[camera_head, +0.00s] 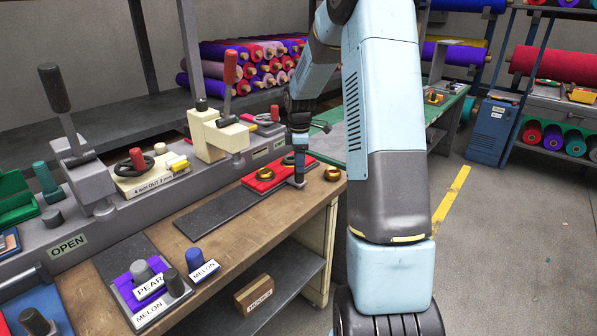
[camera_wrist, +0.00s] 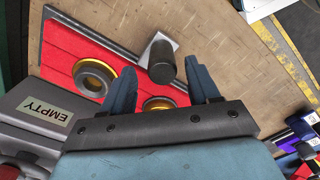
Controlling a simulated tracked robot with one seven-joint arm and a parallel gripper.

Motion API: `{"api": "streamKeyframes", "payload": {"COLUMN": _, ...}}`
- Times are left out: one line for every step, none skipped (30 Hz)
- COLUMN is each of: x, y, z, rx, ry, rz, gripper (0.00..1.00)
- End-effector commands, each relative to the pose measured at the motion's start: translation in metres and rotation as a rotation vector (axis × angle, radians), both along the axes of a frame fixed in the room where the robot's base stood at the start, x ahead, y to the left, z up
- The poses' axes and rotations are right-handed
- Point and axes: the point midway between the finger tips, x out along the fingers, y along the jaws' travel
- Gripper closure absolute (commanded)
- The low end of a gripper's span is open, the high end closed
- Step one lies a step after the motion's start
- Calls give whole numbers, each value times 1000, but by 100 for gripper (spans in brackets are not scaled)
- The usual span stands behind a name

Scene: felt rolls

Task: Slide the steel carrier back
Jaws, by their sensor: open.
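The steel carrier (camera_head: 249,183) lies on the workbench under a red felt piece with brass rings. In the wrist view the carrier's steel edge (camera_wrist: 117,47) borders the red felt (camera_wrist: 66,55), and a dark upright handle (camera_wrist: 161,66) stands on a steel tab at its side. My gripper (camera_head: 298,150) is over the carrier's right end. In the wrist view my gripper (camera_wrist: 163,74) is open, with one blue finger on each side of the handle. Gaps show between the fingers and the handle; I cannot tell the height of the fingertips against it.
A dark strip (camera_head: 205,213) on the bench runs left from the carrier and is clear. Presses with levers (camera_head: 218,135) stand along the back rail. A purple-felt carrier (camera_head: 140,312) with tagged pegs is nearer left. A label reading EMPTY (camera_wrist: 45,111) is beside the red felt.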

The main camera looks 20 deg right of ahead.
Motion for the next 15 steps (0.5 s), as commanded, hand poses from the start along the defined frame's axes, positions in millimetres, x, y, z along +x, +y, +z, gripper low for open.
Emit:
{"api": "streamKeyframes", "payload": {"x": 0, "y": 0, "z": 11, "rx": -1, "ry": -4, "rz": -1, "gripper": 40}}
{"api": "streamKeyframes", "payload": {"x": 0, "y": -1, "z": 18, "rx": -1, "ry": -3, "rz": -1, "gripper": 40}}
{"api": "streamKeyframes", "payload": {"x": 0, "y": -1, "z": 26, "rx": -1, "ry": -4, "rz": -1, "gripper": 40}}
{"api": "streamKeyframes", "payload": {"x": 0, "y": -1, "z": 32, "rx": -1, "ry": -4, "rz": -1, "gripper": 40}}
{"api": "streamKeyframes", "payload": {"x": 0, "y": 0, "z": 37, "rx": -1, "ry": -3, "rz": -1, "gripper": 40}}
{"api": "streamKeyframes", "payload": {"x": 0, "y": 0, "z": 45, "rx": 0, "ry": -4, "rz": -1, "gripper": 40}}
{"api": "streamKeyframes", "payload": {"x": 0, "y": 0, "z": 50, "rx": 0, "ry": -3, "rz": -1, "gripper": 40}}
{"api": "streamKeyframes", "payload": {"x": 0, "y": 0, "z": 55, "rx": 0, "ry": -3, "rz": -1, "gripper": 40}}
{"api": "streamKeyframes", "payload": {"x": -1, "y": 0, "z": 61, "rx": 0, "ry": -3, "rz": -1, "gripper": 40}}
{"api": "streamKeyframes", "payload": {"x": -1, "y": 0, "z": 65, "rx": 0, "ry": -2, "rz": 0, "gripper": 40}}
{"api": "streamKeyframes", "payload": {"x": -1, "y": 0, "z": 69, "rx": 0, "ry": -2, "rz": 0, "gripper": 40}}
{"api": "streamKeyframes", "payload": {"x": -1, "y": 0, "z": 73, "rx": -1, "ry": -2, "rz": 0, "gripper": 40}}
{"api": "streamKeyframes", "payload": {"x": -1, "y": 0, "z": 76, "rx": -1, "ry": -2, "rz": 0, "gripper": 40}}
{"api": "streamKeyframes", "payload": {"x": -1, "y": 0, "z": 79, "rx": 0, "ry": -1, "rz": 0, "gripper": 40}}
{"api": "streamKeyframes", "payload": {"x": -1, "y": 0, "z": 81, "rx": 0, "ry": -1, "rz": 0, "gripper": 40}}
